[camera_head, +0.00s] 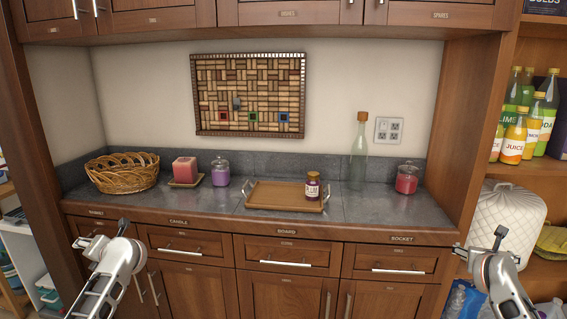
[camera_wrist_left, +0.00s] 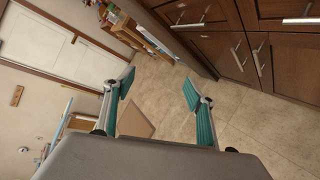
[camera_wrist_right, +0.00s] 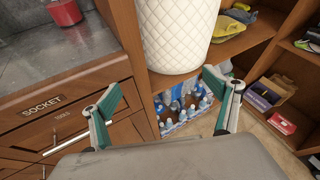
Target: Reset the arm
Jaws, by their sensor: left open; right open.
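My left arm comes in at the lower left of the head view, with its gripper (camera_head: 100,246) in front of the cabinet. In the left wrist view the left gripper (camera_wrist_left: 158,88) is open and empty, with bare floor beyond its green fingers. My right arm comes in at the lower right of the head view, with its gripper (camera_head: 480,250) by the cabinet's right end. In the right wrist view the right gripper (camera_wrist_right: 165,100) is open and empty. Pale bottles on a low shelf show beyond its fingers. Neither gripper touches anything.
The grey counter (camera_head: 340,200) holds a wicker basket (camera_head: 122,174), red candle (camera_head: 185,169), purple jar (camera_head: 220,173), wooden tray (camera_head: 262,195) with a small jar (camera_head: 312,187), glass bottle (camera_head: 359,150) and red jar (camera_head: 407,179). Shelves at the right hold juice bottles (camera_head: 516,135) and a white quilted container (camera_head: 508,217).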

